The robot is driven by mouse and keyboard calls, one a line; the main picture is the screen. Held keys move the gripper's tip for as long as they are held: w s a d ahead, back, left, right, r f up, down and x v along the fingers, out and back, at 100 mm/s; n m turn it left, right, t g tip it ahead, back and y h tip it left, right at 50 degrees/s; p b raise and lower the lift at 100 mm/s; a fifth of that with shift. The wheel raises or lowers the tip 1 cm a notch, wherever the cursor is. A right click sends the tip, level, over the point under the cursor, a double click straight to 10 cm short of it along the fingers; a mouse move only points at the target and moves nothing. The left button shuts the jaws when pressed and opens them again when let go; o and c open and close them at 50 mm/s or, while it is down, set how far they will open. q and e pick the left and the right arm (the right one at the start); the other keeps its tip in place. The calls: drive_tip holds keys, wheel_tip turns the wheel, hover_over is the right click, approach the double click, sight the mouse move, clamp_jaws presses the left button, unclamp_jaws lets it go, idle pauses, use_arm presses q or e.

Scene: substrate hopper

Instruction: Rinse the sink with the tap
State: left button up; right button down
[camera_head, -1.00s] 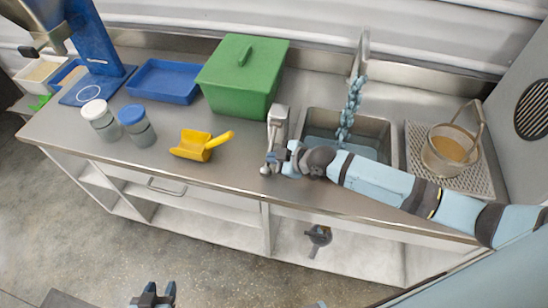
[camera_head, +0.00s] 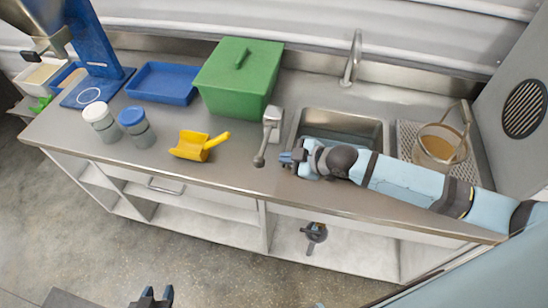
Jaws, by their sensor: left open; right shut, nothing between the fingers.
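The metal tap (camera_head: 352,58) stands behind the sink (camera_head: 345,125), and no water stream shows from its spout. Pale blue shows low in the basin, like water; my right arm hides the front part. A grey lever (camera_head: 268,136) with a round knob stands on the counter just left of the sink, its handle pointing toward the front. My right gripper (camera_head: 287,158) is shut and empty, just right of the knob at the sink's front left corner, with a small gap. My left gripper (camera_head: 151,296) is open and empty, low in front of the counter.
A green lidded box (camera_head: 238,80), yellow scoop (camera_head: 199,146), blue tray (camera_head: 163,82) and two jars (camera_head: 101,121) (camera_head: 137,126) stand left of the lever. A pot with a handle (camera_head: 438,148) sits on the drain grid at right. A valve (camera_head: 315,236) shows under the sink.

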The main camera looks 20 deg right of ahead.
drive_tip(key=v, duration=0.3)
drive_tip(key=shift+s+d+r, duration=0.15)
drive_tip(key=shift+s+r, duration=0.05)
idle(0.4)
